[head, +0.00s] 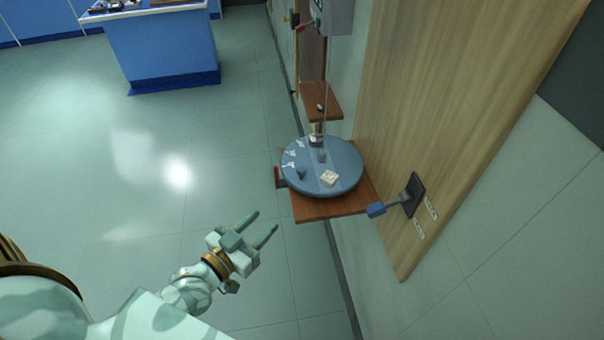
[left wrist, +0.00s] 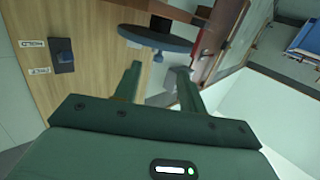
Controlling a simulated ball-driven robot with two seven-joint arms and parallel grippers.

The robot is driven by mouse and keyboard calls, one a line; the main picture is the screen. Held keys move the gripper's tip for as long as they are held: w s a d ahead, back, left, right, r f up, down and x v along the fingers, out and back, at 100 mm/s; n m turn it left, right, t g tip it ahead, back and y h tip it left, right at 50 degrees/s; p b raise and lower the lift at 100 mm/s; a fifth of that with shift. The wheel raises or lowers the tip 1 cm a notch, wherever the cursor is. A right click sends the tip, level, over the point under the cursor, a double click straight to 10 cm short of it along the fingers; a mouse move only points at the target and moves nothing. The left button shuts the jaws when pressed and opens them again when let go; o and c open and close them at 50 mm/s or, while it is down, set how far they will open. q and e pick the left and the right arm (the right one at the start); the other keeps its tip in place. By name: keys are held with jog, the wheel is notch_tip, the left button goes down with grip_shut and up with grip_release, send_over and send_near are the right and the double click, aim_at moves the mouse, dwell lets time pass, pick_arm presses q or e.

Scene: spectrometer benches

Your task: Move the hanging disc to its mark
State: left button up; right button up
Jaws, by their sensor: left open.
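A round blue-grey disc (head: 345,180) sits level above a brown wooden shelf (head: 318,210) on the wall, with a thin line running up from its far side. White marks (head: 290,154) show at its left edge; I cannot tell which is the task's mark. Its edge also shows in the left wrist view (left wrist: 152,38), beyond my fingers. My left gripper (head: 267,222) is open and empty, lower left of the disc and apart from it. Its two fingers also show in the left wrist view (left wrist: 158,72). My right gripper is not in view.
A white block (head: 328,178) and small dark pieces (head: 302,172) stand on the disc. A blue-handled lever (head: 376,209) on a dark plate juts from the wooden panel (head: 450,110), beside two labels. A blue bench (head: 162,50) stands far left. The floor between is clear.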

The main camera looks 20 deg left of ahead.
aim_at(298, 173)
pick_arm(q)
jog(key=shift+t, duration=0.5)
jog(key=r+x, duration=0.1)
jog(key=x, duration=0.4)
jog(key=r+b+x, duration=0.1)
jog(key=x, duration=0.5)
jog(key=r+x, duration=0.1)
jog(key=x, duration=0.5)
jog(key=shift+a, duration=0.3)
grip_shut()
